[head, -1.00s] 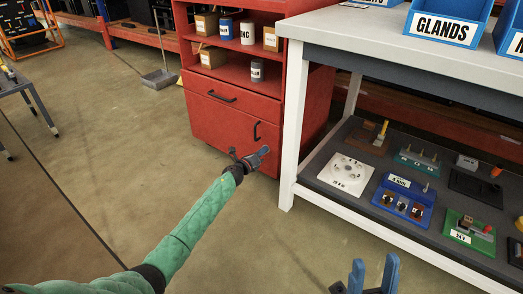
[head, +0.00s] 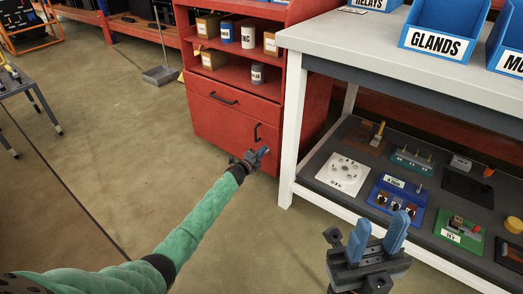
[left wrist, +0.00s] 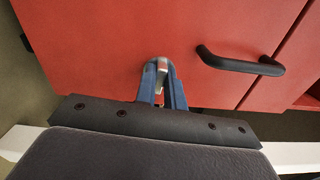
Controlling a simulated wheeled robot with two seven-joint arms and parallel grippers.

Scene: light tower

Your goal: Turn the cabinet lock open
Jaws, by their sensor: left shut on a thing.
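The red cabinet (head: 228,121) stands at the back centre, with a dark handle (head: 257,132) on its lower door. My left gripper (head: 264,151) is at that door, below the handle. In the left wrist view my left gripper (left wrist: 162,92) is shut on a small grey metal piece of the cabinet lock (left wrist: 162,67), against the red door (left wrist: 100,50). The fingers hide most of the lock, so its turn angle is unclear. The door looks closed. My right gripper (head: 378,238) is open and empty, in front of the workbench.
A white-framed workbench (head: 287,150) stands just right of the cabinet, its lower shelf (head: 310,172) holding several small fixtures. Blue bins (head: 440,35) stand on top. The floor (head: 110,165) at left is clear.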

